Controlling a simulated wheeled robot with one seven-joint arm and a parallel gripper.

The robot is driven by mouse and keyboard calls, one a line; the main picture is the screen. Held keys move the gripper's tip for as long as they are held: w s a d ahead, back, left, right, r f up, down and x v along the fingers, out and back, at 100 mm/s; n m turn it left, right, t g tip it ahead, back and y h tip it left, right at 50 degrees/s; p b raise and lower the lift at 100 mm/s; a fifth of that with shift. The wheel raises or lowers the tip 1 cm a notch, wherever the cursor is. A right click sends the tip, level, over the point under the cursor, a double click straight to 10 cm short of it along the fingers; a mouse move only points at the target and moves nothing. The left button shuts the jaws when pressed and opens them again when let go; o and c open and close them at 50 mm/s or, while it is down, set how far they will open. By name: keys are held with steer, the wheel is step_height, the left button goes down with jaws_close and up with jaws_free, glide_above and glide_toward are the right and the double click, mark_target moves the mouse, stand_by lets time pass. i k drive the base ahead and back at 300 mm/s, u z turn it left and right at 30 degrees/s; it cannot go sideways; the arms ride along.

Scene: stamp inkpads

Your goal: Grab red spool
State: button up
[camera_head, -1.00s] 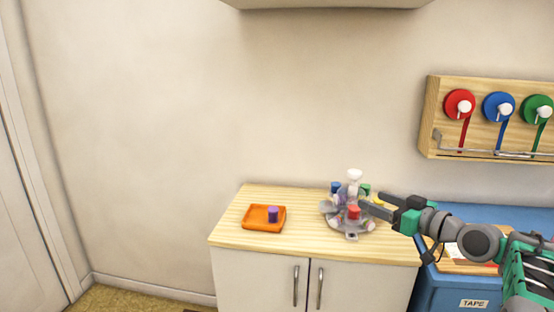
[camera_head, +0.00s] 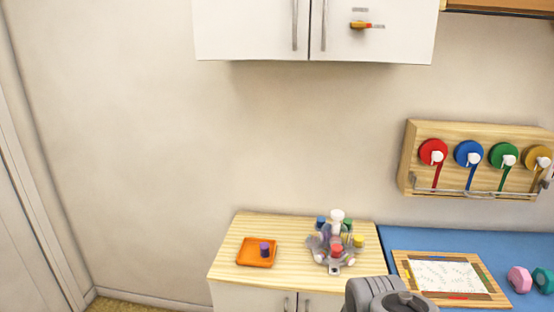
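A red spool (camera_head: 432,151) with a white knob hangs at the left end of a wooden wall rack (camera_head: 408,160), and a red strip hangs down from it. Blue (camera_head: 468,153), green (camera_head: 503,155) and yellow (camera_head: 537,157) spools hang to its right. A grey part of my arm shows at the bottom edge, right of centre. My gripper is out of the picture, so its fingers and anything in them are hidden.
A grey carousel (camera_head: 334,270) with coloured pieces, one of them red (camera_head: 337,249), stands on a wooden-topped cabinet (camera_head: 220,268). An orange tray (camera_head: 243,258) holds a purple piece (camera_head: 264,249). A blue bench (camera_head: 400,238) lies below the rack, with a wooden-framed board (camera_head: 487,297). A wall cupboard (camera_head: 255,30) hangs above.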

mark_target(337, 248)
steer(key=k, duration=0.4)
steer(key=u, duration=1.65)
steer(key=i, duration=0.75)
steer(key=z, duration=0.95)
steer(key=i, duration=0.45)
steer(key=z, duration=0.5)
